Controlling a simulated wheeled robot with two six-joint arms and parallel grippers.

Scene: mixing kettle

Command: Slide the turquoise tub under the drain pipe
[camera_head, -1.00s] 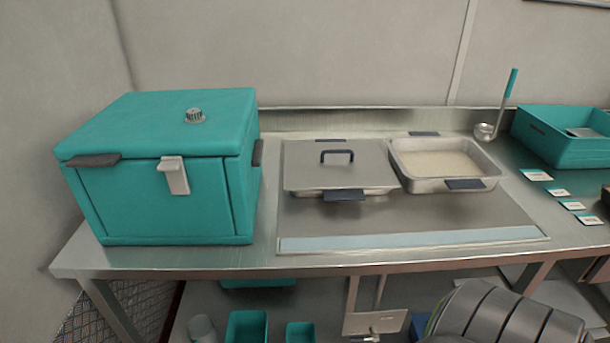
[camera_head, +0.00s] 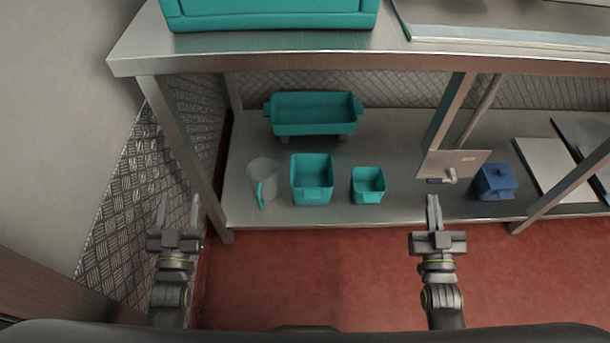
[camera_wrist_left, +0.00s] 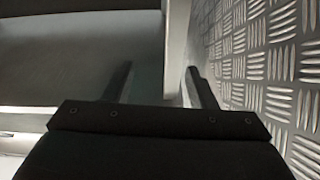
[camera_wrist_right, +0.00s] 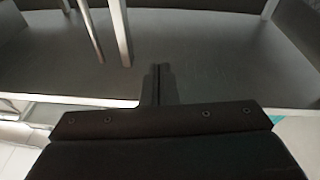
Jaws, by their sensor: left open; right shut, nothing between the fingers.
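A wide turquoise tub (camera_head: 315,114) with side handles and small feet stands at the back of the lower shelf, left of centre. The drain pipe (camera_head: 484,105) slants down under the table, right of the tub and apart from it. A plate (camera_head: 455,164) with a small tap (camera_head: 450,174) is at its lower end. My left gripper (camera_head: 180,205) is open and empty, in front of the left table leg. My right gripper (camera_head: 433,208) is shut and empty, in front of the shelf edge below the tap. Neither gripper touches the tub.
A clear jug (camera_head: 263,178), a turquoise bin (camera_head: 312,180) and a smaller one (camera_head: 368,186) stand in front of the tub. A blue lidded box (camera_head: 495,181) is right of the plate. The left table leg (camera_head: 185,160) and tabletop edge (camera_head: 330,64) frame the shelf.

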